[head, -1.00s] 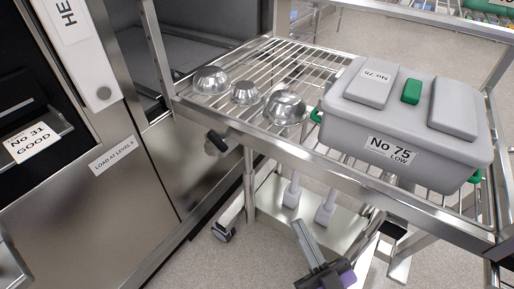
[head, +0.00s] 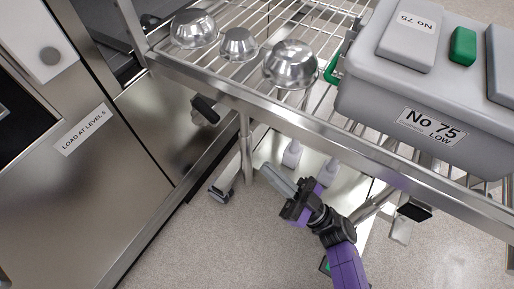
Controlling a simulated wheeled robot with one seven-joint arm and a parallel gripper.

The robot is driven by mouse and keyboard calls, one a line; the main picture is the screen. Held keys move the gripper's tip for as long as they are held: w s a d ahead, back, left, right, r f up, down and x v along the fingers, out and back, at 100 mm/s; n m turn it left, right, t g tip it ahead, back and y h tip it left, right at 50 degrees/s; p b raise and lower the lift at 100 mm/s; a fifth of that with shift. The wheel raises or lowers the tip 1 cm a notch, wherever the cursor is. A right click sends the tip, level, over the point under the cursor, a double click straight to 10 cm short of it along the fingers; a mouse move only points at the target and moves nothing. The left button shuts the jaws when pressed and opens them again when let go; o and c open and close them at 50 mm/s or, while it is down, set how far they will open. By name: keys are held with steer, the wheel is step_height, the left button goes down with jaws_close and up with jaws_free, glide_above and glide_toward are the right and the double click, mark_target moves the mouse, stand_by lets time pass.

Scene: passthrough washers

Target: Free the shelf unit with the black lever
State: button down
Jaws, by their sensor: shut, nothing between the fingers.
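The shelf unit (head: 275,118) is a steel-framed wire rack standing against the washer front. A second black piece (head: 415,210) sits under the rail at the right. My gripper (head: 268,172) is below the front rail, right of and lower than the black lever and apart from it. Its fingers are shut and empty, pointing up and left. My purple arm comes from the lower right.
Several steel bowls (head: 290,64) and a grey box marked No 75 LOW (head: 432,130) stand on the shelf. The washer panel (head: 60,190) is at the left. A caster (head: 221,193) stands on the floor below the lever. The floor (head: 215,250) in front is clear.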

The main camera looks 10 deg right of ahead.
glide_toward(204, 115)
steer(key=x, duration=0.4)
steer(key=shift+w+d, duration=0.2)
steer(key=shift+w, duration=0.05)
